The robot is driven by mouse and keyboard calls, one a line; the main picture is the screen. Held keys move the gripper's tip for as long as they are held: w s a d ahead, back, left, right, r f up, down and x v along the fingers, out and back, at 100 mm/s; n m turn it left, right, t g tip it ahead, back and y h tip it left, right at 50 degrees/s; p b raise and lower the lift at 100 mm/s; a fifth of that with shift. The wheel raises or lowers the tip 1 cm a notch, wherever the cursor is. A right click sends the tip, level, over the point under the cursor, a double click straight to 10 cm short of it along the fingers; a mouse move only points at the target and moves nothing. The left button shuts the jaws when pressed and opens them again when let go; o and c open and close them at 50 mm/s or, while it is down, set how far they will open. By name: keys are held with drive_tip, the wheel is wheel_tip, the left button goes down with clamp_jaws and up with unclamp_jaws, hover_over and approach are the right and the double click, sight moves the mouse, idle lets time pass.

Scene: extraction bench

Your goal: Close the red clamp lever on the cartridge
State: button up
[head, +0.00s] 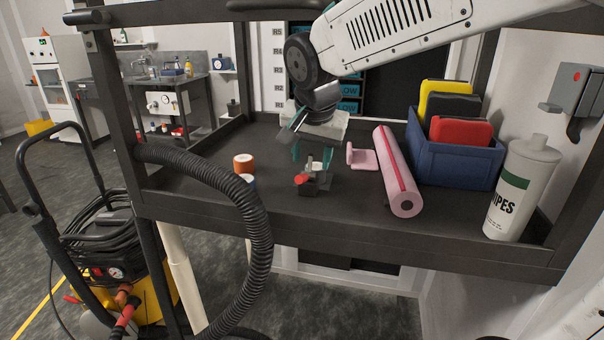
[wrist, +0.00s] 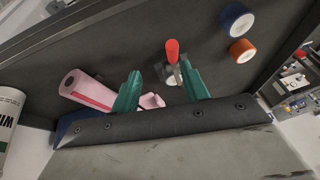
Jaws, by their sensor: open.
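A small clamp (head: 311,188) with a red lever (head: 301,178) stands on the dark bench tray. In the head view the red end points left and toward the front. In the wrist view the red lever (wrist: 172,50) points up the picture from the metal clamp body (wrist: 173,76). I cannot make out a separate cartridge under it. My gripper (head: 311,158) has teal fingers, spread open and empty, just above and behind the clamp. In the wrist view my gripper (wrist: 160,68) has its right finger very close to the clamp body; I cannot tell whether they touch.
An orange roll (head: 243,163) and a blue-and-white roll (head: 248,181) stand left of the clamp. A pink bracket (head: 362,157) and a pink roll (head: 396,172) lie right. Beyond are a blue bin (head: 452,167) and a wipes bottle (head: 521,188). A black hose (head: 255,215) crosses the front edge.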

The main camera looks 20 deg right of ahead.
sight(302, 174)
drive_tip(key=shift+m, duration=0.3)
drive_tip(key=w+f, duration=0.1)
drive_tip(key=f, duration=0.1)
drive_tip(key=w+f, duration=0.4)
drive_tip(key=f, duration=0.1)
drive_tip(key=shift+d, duration=0.1)
drive_tip(key=shift+w, duration=0.1)
